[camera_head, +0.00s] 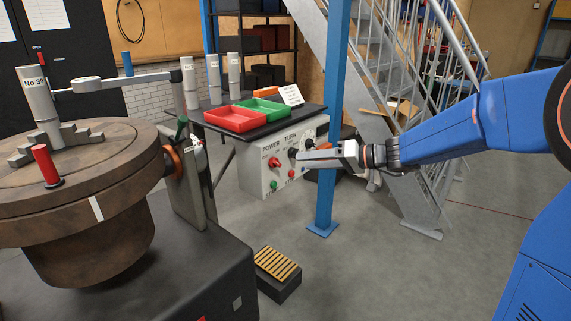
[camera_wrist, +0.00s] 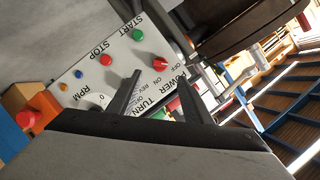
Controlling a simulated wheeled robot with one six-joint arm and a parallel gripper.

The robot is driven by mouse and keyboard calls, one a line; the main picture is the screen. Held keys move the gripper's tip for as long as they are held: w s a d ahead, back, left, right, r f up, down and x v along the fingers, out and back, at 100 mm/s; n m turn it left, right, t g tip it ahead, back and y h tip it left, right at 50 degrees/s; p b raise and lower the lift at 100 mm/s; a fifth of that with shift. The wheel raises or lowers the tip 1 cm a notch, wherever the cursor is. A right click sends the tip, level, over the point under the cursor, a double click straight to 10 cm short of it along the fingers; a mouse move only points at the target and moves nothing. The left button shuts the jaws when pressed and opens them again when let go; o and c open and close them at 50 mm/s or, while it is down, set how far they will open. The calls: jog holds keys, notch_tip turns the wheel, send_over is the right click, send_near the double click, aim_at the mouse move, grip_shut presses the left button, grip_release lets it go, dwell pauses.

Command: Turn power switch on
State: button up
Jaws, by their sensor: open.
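The power switch (camera_head: 273,162) is a red knob under the POWER label on the left of a light grey control box (camera_head: 256,178). In the wrist view the power switch (camera_wrist: 160,63) shows near the OFF and ON marks, just beyond the gap between my fingertips. I cannot tell which mark it points to. My gripper (camera_head: 303,156) is open and empty, reaching from the right in front of the box. In the wrist view my gripper (camera_wrist: 160,78) has its two fingers apart, not around the knob. One finger partly covers the TURN switch area.
Below the labels are a green START button (camera_wrist: 137,35) and a red STOP button (camera_wrist: 106,60). An RPM dial (camera_wrist: 97,100) is beside them. Red (camera_head: 235,119) and green trays (camera_head: 262,107) sit above the box.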

aim_at(275, 163)
jog(key=x, duration=0.8)
jog(key=shift+a, duration=0.4)
jog(key=shift+w+f, duration=0.1)
jog(key=shift+f, duration=0.05)
jog(key=c, duration=1.1)
